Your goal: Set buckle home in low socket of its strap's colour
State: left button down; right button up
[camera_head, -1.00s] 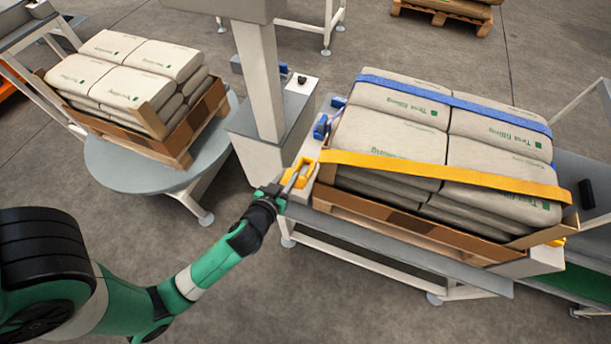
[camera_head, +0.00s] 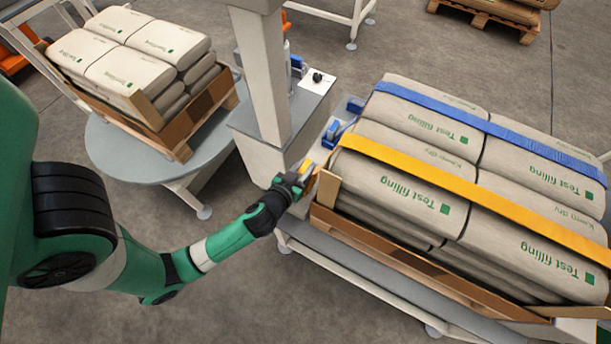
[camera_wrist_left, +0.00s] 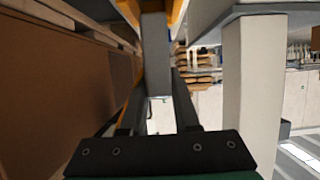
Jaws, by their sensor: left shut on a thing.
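A yellow strap (camera_head: 430,173) runs across the sacks, its near end coming down at the load's left edge by my left gripper (camera_head: 303,173). A yellow piece (camera_head: 306,165) shows at the fingertips; the gripper hides most of it, so buckle and socket cannot be told apart there. The left gripper is shut on the yellow strap's buckle, largely hidden. In the left wrist view a grey bar (camera_wrist_left: 156,50) with yellow edges beside it lies between the dark fingers (camera_wrist_left: 158,115). Blue fittings (camera_head: 333,131) sit farther back on the same side. My right gripper is not in view.
A blue strap (camera_head: 480,121) crosses the far part of the sack load. The load's cardboard tray (camera_head: 410,265) stands close beside the gripper. A pale column (camera_head: 262,75) rises behind it. A second sack stack sits on a round table (camera_head: 115,160) at left.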

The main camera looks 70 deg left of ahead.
pick_arm(q)
jog(key=shift+f+b, duration=1.4)
jog(key=shift+f, duration=0.6)
jog(key=c, duration=0.6)
grip_release()
jog(key=shift+c, duration=0.2)
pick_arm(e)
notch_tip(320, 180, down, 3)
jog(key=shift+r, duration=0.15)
pick_arm(q)
jog(key=shift+r, duration=0.15)
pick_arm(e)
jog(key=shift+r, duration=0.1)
